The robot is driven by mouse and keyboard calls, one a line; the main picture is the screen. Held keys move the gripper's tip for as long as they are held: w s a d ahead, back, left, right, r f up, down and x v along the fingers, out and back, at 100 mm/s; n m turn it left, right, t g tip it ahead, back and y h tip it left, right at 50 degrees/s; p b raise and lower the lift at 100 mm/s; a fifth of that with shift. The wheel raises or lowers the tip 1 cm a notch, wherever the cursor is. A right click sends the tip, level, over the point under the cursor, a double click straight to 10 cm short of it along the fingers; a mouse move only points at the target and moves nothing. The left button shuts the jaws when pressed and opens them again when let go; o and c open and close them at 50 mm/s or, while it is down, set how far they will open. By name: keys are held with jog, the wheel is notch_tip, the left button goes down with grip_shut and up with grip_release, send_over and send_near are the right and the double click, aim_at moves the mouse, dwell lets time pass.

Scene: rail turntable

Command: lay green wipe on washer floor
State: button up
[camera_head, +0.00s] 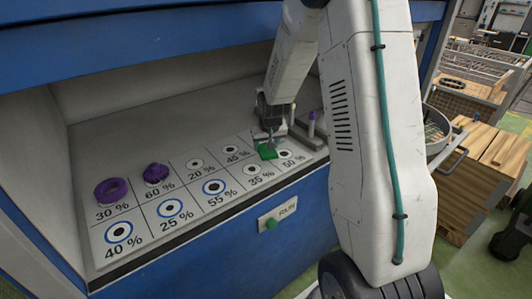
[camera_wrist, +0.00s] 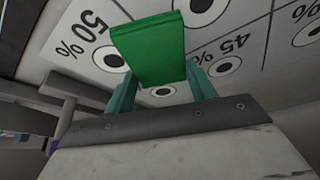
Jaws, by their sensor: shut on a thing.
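The green wipe (camera_head: 267,153) is a small flat green block at the right end of the printed panel, near the 45 % and 50 % cells. My gripper (camera_head: 271,134) is shut on it from above. In the wrist view the green wipe (camera_wrist: 150,50) sits tilted between the two teal fingers of my gripper (camera_wrist: 162,86). Whether it touches the panel I cannot tell. The washer floor seems to be the pale panel (camera_head: 185,188) with percentage labels and ringed dots, inside the blue cabinet (camera_head: 200,255).
A purple ring (camera_head: 104,192) and a purple knob (camera_head: 155,174) stand on the panel's left cells. A purple-topped peg (camera_head: 311,125) stands right of my gripper. A RUN button (camera_head: 271,224) is on the front. A round pan (camera_head: 437,130) and wooden crates (camera_head: 490,150) are at right.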

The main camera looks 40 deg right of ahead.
aim_at(267, 153)
jog(key=shift+f, duration=1.75)
jog(key=shift+f, duration=0.15)
jog(key=shift+s+f, duration=0.1)
jog(key=shift+f, duration=0.35)
jog(key=o, duration=0.9)
jog(key=shift+a+f, duration=0.1)
jog(key=shift+a, duration=0.05)
